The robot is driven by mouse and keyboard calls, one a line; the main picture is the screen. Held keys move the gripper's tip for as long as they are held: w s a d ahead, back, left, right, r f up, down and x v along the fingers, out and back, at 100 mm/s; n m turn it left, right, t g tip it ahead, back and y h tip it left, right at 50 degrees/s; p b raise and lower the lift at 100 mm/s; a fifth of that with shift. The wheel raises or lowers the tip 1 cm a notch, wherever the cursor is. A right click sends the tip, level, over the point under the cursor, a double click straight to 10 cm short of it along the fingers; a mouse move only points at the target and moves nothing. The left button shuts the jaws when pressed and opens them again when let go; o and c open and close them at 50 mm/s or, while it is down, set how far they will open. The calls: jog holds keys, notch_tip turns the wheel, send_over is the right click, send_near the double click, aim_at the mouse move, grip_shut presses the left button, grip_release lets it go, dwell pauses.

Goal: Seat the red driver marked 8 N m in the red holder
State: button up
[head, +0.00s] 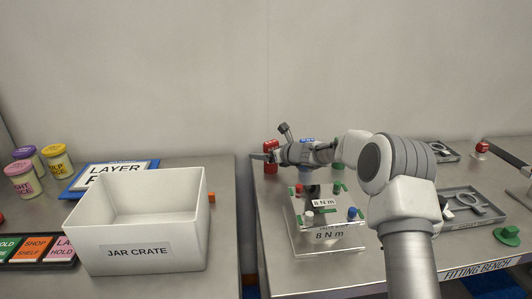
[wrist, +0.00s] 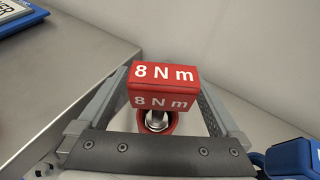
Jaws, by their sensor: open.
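The red driver (wrist: 163,85) shows in the wrist view as a red block with two white "8 N m" labels. My gripper (wrist: 160,80) is open, with one finger on each side of the red block and a gap visible beside it. Below the block is a red ring (wrist: 146,128) with shiny metal inside; I cannot tell whether it belongs to the driver or is the red holder. In the head view the red driver (head: 270,146) stands upright at the bench's back left, with my gripper (head: 262,157) at it. More red shows under the gripper; how deep the driver sits is hidden.
A clear stand (head: 330,245) labelled 8 N m, with small coloured pegs, stands in front of my arm. A blue item (wrist: 290,160) is close right of my gripper. Grey trays (head: 470,222) lie right. A white jar crate (head: 140,225) stands on the left table, across a gap.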

aim_at(274, 171)
jog(key=shift+s+d, duration=0.1)
jog(key=shift+b+v, duration=1.05)
jog(key=shift+v, duration=1.3)
jog(key=shift+r, duration=0.1)
jog(key=p+v, duration=0.1)
jog(key=v, duration=1.6)
jog(key=shift+s+r+p, duration=0.15)
jog(key=shift+s+p, duration=0.05)
jog(key=shift+p, duration=0.2)
jog(key=shift+s, duration=0.1)
